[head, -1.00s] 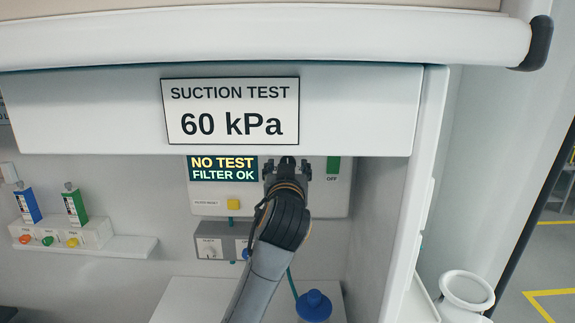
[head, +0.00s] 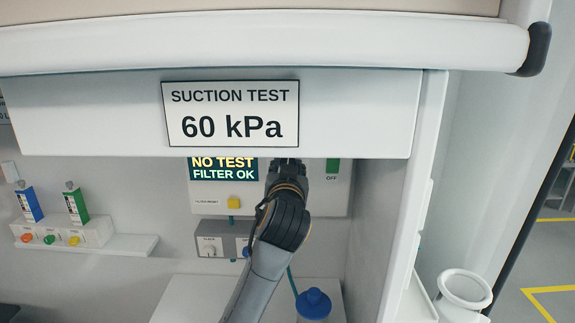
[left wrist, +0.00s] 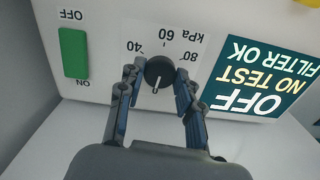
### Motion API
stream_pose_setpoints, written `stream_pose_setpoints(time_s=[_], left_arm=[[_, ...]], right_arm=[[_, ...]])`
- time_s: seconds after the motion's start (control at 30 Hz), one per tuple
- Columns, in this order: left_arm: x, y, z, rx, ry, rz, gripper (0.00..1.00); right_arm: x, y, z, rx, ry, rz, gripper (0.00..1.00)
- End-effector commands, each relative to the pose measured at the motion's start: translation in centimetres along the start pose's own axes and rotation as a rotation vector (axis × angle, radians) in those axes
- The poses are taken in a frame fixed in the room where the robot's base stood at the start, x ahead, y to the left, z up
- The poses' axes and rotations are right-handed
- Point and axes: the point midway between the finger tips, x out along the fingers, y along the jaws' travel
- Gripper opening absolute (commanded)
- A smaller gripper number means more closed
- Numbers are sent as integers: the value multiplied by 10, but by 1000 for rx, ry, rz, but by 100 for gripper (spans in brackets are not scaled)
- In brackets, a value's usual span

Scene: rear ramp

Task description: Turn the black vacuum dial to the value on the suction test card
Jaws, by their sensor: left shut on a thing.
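The suction test card (head: 231,114) reads 60 kPa and is fixed to the white overhang. The black vacuum dial (left wrist: 160,72) shows in the left wrist view on the white panel, with 40, 60 and 80 kPa marks above it, upside down. Its white pointer line points down in that picture, away from the 60. My left gripper (head: 286,166) is shut on the dial, one finger on each side. In the head view the overhang hides the dial and the fingertips. My right gripper is not in view.
The display (left wrist: 262,78) reads OFF, NO TEST, FILTER OK. A green switch (left wrist: 73,53) with ON and OFF labels is beside the dial. The overhang (head: 355,115) is just above my gripper. A yellow button (head: 234,202) and a blue-lidded jar (head: 313,303) are below.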

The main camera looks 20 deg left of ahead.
Motion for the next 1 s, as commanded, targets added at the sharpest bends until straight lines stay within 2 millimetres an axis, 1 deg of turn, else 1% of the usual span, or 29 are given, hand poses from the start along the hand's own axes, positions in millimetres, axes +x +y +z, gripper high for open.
stream_pose_setpoints(time_s=[0.03, 0.47, 1.0], left_arm=[[0, 0, -2, 36, -3, 0, 3], [0, 0, -4, 430, -2, 1, 3], [0, 0, -4, 943, -1, 2, 3]], right_arm=[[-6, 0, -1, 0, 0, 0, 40], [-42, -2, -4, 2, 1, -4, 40], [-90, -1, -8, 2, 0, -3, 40]])
